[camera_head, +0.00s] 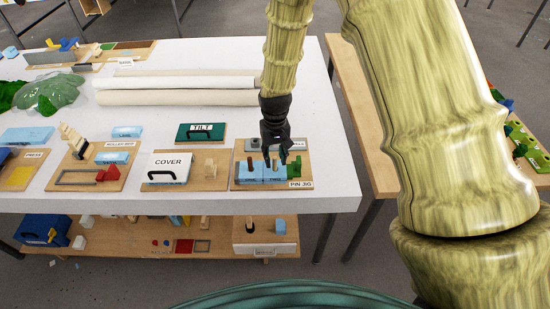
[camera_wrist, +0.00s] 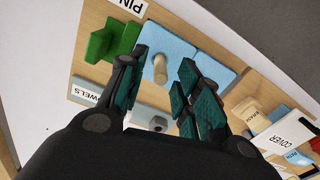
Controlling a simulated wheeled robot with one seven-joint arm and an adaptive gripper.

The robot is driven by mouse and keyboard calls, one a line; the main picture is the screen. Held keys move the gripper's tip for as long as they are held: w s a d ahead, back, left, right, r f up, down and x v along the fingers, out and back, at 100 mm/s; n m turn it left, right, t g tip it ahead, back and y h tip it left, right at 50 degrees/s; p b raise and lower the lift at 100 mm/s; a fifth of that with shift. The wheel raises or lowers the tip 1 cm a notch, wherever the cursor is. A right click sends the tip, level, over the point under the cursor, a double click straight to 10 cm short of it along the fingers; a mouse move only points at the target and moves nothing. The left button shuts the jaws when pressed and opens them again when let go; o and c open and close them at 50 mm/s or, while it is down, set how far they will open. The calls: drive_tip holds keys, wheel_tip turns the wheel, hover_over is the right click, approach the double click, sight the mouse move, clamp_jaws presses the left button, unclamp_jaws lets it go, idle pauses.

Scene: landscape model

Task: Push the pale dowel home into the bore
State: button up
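The pale dowel (camera_wrist: 159,68) stands in a light blue block (camera_wrist: 178,48) on the pin jig's wooden board (camera_wrist: 200,20). Part of its length sticks out above the block. In the head view, the pale dowel (camera_head: 275,164) shows just below my gripper (camera_head: 276,152). In the wrist view, my gripper (camera_wrist: 162,80) is open, with its dark green finger pads on either side of the dowel and gaps between. The bore's mouth is hidden by the dowel. I cannot tell how deep the dowel sits.
A green block (camera_head: 295,169) stands at the right of the jig, beside the blue blocks. A brown dowel (camera_head: 249,165) stands at the left. A grey block with a dark hole (camera_wrist: 152,121) lies behind. The COVER board (camera_head: 169,167) is to the left; the table edge is close in front.

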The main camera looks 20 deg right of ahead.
wheel_tip(320, 180, up, 11)
drive_tip(key=shift+f, duration=0.2)
idle(0.3)
idle(0.7)
